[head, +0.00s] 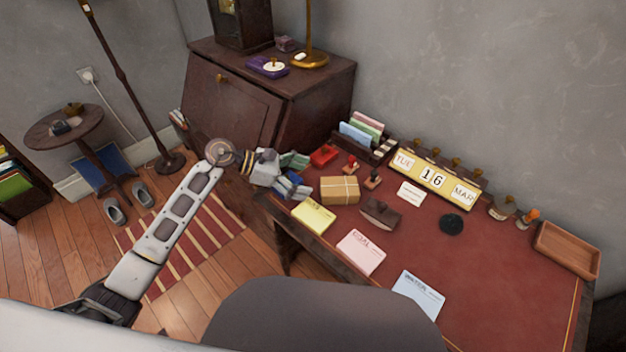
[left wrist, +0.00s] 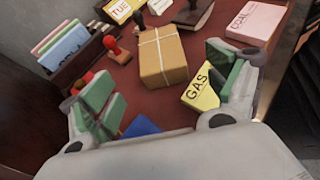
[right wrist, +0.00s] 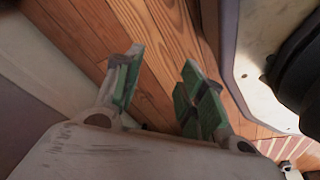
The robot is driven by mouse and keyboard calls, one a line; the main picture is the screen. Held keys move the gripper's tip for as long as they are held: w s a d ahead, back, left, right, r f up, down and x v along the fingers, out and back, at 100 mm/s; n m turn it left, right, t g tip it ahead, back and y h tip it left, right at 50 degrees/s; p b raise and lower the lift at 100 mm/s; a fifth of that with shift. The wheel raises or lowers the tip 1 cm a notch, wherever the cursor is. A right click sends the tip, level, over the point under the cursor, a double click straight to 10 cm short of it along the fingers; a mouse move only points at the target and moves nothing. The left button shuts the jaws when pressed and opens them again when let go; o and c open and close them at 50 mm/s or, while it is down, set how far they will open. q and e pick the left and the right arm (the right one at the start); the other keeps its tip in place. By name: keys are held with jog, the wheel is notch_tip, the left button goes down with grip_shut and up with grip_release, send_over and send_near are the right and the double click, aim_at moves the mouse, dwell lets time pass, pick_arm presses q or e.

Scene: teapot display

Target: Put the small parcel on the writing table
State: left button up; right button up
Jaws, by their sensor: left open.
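The small parcel (head: 340,190) is a brown box tied with pale string. It rests on the red top of the writing table (head: 500,255), near its left end. My left gripper (head: 294,173) is open and empty, just left of the parcel at the table's left edge. In the left wrist view the parcel (left wrist: 162,57) lies ahead, between and beyond the spread green-padded fingers, with no visible contact. My right gripper is outside the head view. In the right wrist view it (right wrist: 162,65) is open and empty above the wooden floor.
Around the parcel are a yellow card (head: 314,217), red-handled stamp (head: 351,165), red stapler-like object (head: 324,155), dark blotter (head: 380,213) and letter rack (head: 365,138). A calendar (head: 433,179) stands behind. The table's right middle is mostly clear. A cabinet (head: 235,100) stands at the back left.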

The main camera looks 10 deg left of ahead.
jog(key=shift+s+a+f, duration=0.1)
jog(key=shift+s+f, duration=0.1)
jog(key=shift+s, duration=0.45)
jog(key=shift+w, duration=0.1)
jog(key=shift+w+r, duration=0.25)
jog(key=shift+w, duration=0.45)
jog(key=shift+s, duration=0.1)
jog(key=shift+s+d+f, duration=0.2)
jog(key=shift+s+f, duration=0.05)
jog(key=shift+s, duration=0.5)
